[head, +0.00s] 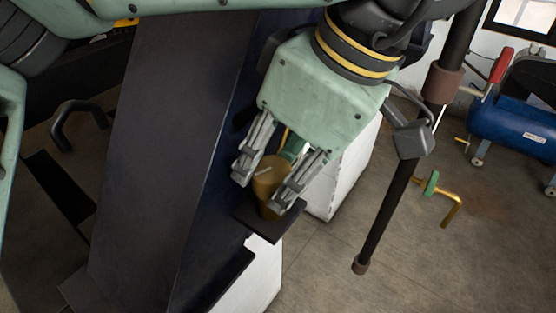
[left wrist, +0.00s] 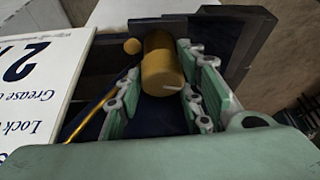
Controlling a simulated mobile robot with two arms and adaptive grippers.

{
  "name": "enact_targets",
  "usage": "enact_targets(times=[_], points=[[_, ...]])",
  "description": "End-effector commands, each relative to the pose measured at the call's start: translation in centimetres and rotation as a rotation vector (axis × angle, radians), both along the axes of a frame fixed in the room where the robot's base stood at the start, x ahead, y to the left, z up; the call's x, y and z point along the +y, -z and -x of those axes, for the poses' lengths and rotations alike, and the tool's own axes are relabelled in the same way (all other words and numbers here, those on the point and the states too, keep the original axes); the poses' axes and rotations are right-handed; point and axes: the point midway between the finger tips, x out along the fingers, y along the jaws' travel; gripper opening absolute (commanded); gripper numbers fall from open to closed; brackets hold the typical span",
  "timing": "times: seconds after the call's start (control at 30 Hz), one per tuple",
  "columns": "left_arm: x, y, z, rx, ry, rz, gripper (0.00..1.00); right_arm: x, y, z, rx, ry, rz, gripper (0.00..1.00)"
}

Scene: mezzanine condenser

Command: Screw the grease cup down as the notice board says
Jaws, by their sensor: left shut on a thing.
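The grease cup (head: 268,178) is a brass-coloured cylinder above a small dark ledge. My left gripper (head: 262,190) reaches down over it, with one finger on each side, and is shut on it. My right gripper is not in view.
The dark ledge (head: 262,226) juts out below the cup. A brass rod (left wrist: 90,110) runs beside the fingers. A blue tank (head: 515,125) on wheels and a bent brass pipe with a green handle (head: 431,183) are at the right, where the floor is open.

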Motion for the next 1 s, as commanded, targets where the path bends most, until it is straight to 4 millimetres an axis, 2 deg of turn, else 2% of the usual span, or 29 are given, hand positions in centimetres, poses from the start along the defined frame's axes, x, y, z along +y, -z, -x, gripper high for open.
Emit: enact_targets(times=[0.33, 0.37, 0.5, 0.83, 1.0], points=[[0.0, -0.1, -0.1, -0.003, 0.035, 0.0, 0.09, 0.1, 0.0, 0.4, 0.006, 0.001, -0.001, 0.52], [0.0, -0.1, -0.1, -0.003, 0.035, 0.0, 0.38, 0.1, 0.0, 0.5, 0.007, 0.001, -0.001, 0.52], [0.0, -0.1, -0.1, -0.002, 0.034, 0.0, 0.5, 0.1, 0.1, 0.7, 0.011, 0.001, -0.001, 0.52], [0.0, -0.1, 0.0, -0.002, 0.034, 0.0, 0.51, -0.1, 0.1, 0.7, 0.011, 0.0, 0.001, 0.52], [-0.6, -1.7, 0.2, -0.006, 0.032, 0.0, 0.51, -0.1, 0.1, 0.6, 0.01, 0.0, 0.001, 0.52]])
